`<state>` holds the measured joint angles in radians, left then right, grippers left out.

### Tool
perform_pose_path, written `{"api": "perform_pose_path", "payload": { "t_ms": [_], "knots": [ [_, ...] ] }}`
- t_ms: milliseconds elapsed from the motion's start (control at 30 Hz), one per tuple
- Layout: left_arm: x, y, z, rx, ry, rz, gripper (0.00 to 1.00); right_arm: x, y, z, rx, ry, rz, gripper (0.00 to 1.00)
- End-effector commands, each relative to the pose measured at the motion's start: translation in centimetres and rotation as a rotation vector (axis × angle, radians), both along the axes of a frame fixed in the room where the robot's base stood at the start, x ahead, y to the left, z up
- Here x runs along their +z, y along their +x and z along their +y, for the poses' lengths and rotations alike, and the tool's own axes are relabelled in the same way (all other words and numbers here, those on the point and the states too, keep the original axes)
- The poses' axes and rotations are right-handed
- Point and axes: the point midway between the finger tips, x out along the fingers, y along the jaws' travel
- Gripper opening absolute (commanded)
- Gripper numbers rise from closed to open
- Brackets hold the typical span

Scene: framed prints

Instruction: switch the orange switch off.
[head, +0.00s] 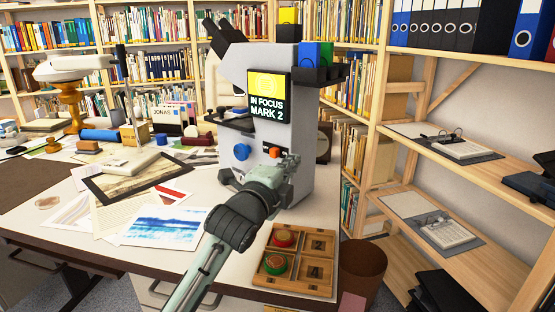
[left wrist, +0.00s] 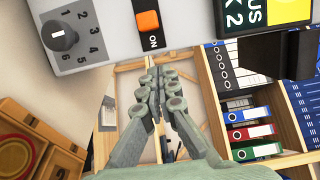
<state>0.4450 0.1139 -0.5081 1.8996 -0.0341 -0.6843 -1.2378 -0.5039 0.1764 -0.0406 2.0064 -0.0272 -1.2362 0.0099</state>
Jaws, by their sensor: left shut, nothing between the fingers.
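The orange switch (head: 274,151) is on the front of the grey microscope (head: 300,130), below its yellow screen reading "IN FOCUS MARK 2". My left gripper (head: 284,162) is just below and right of the switch in the head view. In the left wrist view its fingers (left wrist: 153,88) are together, empty, and apart from the switch in the picture. Whether they touch the microscope's face, I cannot tell. My right gripper is not in view.
A numbered dial (left wrist: 60,37) is beside the switch on the panel. A blue knob (head: 241,152) is left of the switch. A wooden tray (head: 265,290) with red and green round pieces lies in front. Prints (head: 165,226) cover the desk at left. Shelves stand at right.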

Motion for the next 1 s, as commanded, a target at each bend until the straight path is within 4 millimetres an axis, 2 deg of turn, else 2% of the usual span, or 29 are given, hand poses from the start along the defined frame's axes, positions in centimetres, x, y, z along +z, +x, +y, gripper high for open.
{"api": "perform_pose_path", "payload": {
  "t_ms": [33,200,700,833,1000],
  "knots": [
    [0.0,0.6,1.2,0.009,0.005,-0.001,0.00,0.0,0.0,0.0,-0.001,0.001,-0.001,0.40],
    [0.0,1.6,2.6,0.007,0.004,-0.001,0.00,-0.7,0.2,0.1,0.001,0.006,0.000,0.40],
    [0.1,2.1,3.3,0.006,0.005,-0.001,0.00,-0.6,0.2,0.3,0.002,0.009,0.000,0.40],
    [0.3,2.9,4.3,0.007,0.007,-0.001,0.00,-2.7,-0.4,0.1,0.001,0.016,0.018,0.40],
    [0.0,3.3,4.9,0.005,0.003,-0.001,0.00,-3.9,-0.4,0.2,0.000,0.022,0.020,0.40]
  ]
}}
